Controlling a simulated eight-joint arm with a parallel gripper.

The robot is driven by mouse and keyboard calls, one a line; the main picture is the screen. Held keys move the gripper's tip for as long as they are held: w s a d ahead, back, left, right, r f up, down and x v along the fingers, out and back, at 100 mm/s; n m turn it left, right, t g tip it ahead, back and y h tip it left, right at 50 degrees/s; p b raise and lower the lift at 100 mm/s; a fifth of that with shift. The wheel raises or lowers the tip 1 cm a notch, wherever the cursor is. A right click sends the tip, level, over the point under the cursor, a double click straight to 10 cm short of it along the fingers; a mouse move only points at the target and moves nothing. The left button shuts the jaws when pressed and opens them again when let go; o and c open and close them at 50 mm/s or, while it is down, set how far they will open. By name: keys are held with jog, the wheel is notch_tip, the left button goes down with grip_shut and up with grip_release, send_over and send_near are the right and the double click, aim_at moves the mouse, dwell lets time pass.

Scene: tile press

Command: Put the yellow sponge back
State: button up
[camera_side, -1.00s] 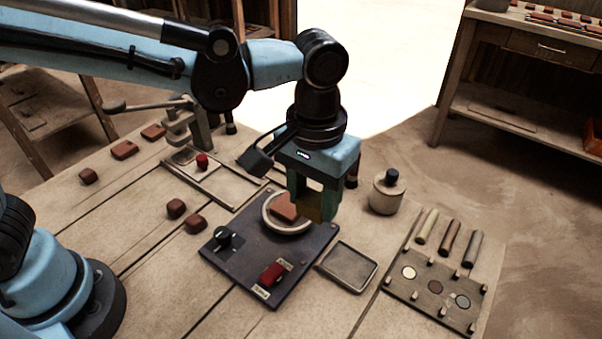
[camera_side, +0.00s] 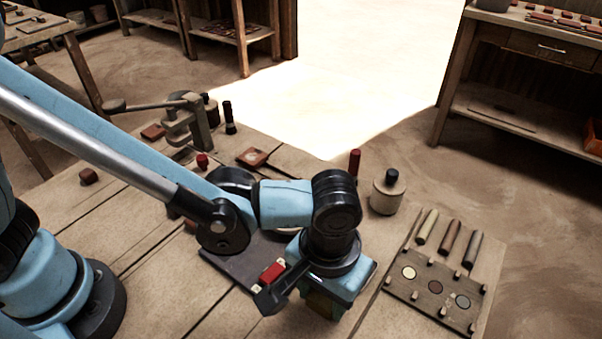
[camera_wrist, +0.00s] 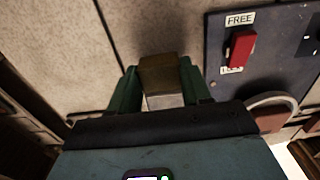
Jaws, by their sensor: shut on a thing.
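My gripper (camera_side: 326,290) is low over the front right of the bench in the side view, pointing down. In the wrist view its two green fingers (camera_wrist: 160,84) are shut on the yellow sponge (camera_wrist: 160,68), a dull yellow-brown block with a paler grey lower face. In the side view only a small dull patch of the sponge (camera_side: 321,304) shows under the gripper. The shallow tray beside the dark panel is hidden behind my gripper in the side view. I cannot tell whether the sponge touches anything below.
The dark panel (camera_wrist: 276,62) with a red switch (camera_wrist: 241,47) lies close beside my gripper. A board with coloured discs (camera_side: 433,291) and several rods lie to the right. A lever press (camera_side: 188,125) stands at back left.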

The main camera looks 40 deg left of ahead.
aim_at(324, 297)
jog(key=shift+f, duration=0.8)
jog(key=o, duration=0.9)
jog(key=shift+f, duration=0.1)
jog(key=shift+o, duration=0.2)
notch_tip(324, 297, up, 12)
jog(key=w+a+t, duration=0.2)
jog(key=a+t, duration=0.1)
jog(key=a, duration=1.2)
jog(key=w+a+r+t, duration=0.1)
jog(key=a+t, duration=0.3)
jog(key=a, duration=1.1)
jog(key=shift+w, duration=0.75)
jog(key=shift+a, duration=0.1)
